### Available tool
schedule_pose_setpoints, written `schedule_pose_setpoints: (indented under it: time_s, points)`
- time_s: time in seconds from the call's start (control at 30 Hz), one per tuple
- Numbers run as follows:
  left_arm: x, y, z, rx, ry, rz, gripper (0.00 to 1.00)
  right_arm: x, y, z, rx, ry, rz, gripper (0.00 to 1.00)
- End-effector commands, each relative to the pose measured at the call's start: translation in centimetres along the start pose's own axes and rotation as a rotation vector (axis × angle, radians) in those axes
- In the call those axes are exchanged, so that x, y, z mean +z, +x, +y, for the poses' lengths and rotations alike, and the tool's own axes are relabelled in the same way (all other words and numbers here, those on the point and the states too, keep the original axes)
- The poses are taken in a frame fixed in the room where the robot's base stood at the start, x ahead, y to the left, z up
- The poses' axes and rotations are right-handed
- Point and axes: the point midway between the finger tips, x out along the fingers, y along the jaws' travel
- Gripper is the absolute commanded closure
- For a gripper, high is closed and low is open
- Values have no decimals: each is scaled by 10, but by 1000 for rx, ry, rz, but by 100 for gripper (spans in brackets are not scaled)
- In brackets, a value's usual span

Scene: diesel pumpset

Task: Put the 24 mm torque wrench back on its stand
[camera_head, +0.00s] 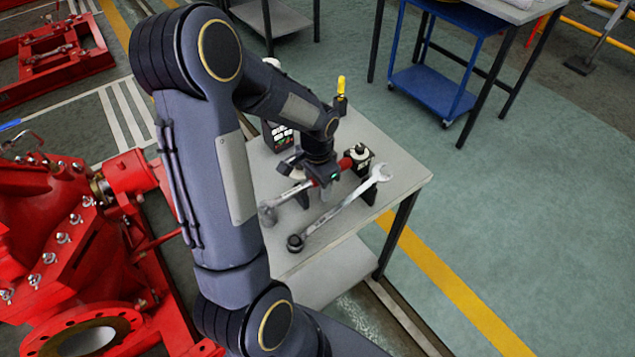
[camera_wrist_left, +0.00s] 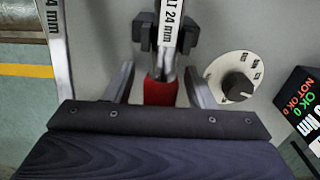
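The torque wrench (camera_head: 290,195) with a red handle lies above the grey table top in the head view. In the left wrist view, the torque wrench (camera_wrist_left: 171,22) shows a "24 mm" label, and its shaft lies between the dark prongs of the stand (camera_wrist_left: 144,32). My left gripper (camera_head: 325,172) is over the red handle. In the left wrist view its fingers (camera_wrist_left: 162,78) stand open on both sides of the handle, with gaps showing. My right gripper is not in view.
A combination wrench (camera_head: 340,213) lies beside the torque wrench, towards the table's front edge. A dial (camera_wrist_left: 238,82) and a display box (camera_wrist_left: 307,105) are on the other side. A yellow-handled tool (camera_head: 341,88) stands at the back. Red pump machinery (camera_head: 75,250) is at left.

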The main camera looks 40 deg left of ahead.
Motion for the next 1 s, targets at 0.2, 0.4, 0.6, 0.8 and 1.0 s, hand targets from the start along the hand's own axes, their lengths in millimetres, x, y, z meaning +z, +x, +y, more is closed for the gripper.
schedule_pose_setpoints:
  time_s: [0.2,0.4,0.6,0.8,1.0]
  points:
    - [0,-2,0,0,0,-2,50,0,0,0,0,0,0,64]
    - [-1,-31,0,-1,0,4,50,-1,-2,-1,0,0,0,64]
    - [-1,-64,0,-2,0,3,50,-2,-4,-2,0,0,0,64]
    - [0,-78,0,0,0,0,50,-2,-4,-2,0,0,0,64]
    - [0,-78,0,1,0,0,50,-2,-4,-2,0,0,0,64]
